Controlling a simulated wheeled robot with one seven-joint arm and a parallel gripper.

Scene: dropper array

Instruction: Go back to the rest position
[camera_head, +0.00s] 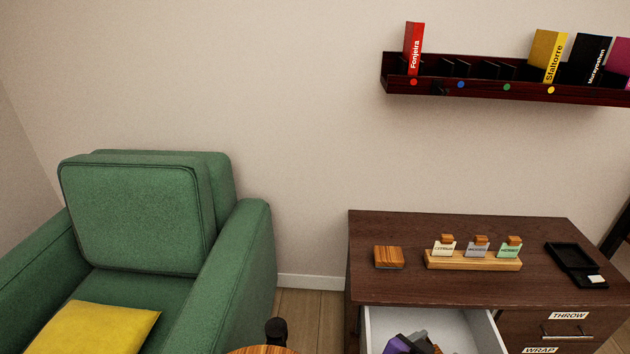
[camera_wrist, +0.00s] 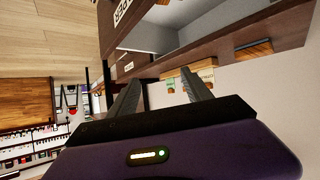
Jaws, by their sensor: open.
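My gripper (camera_wrist: 160,77) shows in the wrist view with its two dark fingers apart and nothing between them. Behind the fingers, some way off, a wooden holder (camera_wrist: 176,73) with small labelled items shows at a turned angle. In the head view, a purple and dark grey shape (camera_head: 402,346) shows at the open white drawer (camera_head: 476,331), cut by the bottom edge.
A dark cabinet (camera_head: 390,222) bears a wooden block (camera_head: 388,257), the wooden holder (camera_head: 473,263) with three labelled items, and a black tray (camera_head: 565,254). A green armchair (camera_head: 135,215) with a yellow cushion (camera_head: 98,328) stands left. A wall shelf (camera_head: 470,88) holds several books.

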